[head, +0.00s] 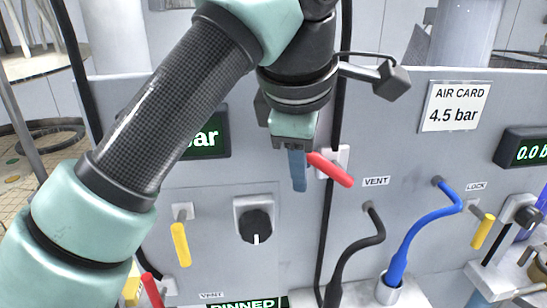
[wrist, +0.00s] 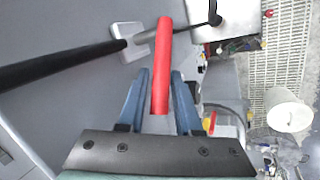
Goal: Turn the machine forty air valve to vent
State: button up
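A valve with a red lever handle (head: 332,170) is on the grey panel, its handle slanting down and right. A VENT label (head: 376,181) is to the right of the handle. My gripper (head: 298,180) is at the handle's left end, with blue fingers pointing down. In the wrist view, the red handle (wrist: 162,60) runs between the two fingers of my gripper (wrist: 161,75), with a narrow gap on each side. The fingers look open around it. My arm hides part of the panel. I see no machine number.
An AIR CARD sign (head: 453,106) reads 4.5 bar. A black knob (head: 256,225), yellow handles (head: 181,244) (head: 483,231), a black hose (head: 355,250) and a blue hose (head: 415,235) are nearby. Another red handle (head: 152,290) is at lower left. A black cable runs close behind my gripper.

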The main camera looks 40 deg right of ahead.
jog(key=shift+c, duration=0.2)
grip_shut()
dwell(1.1)
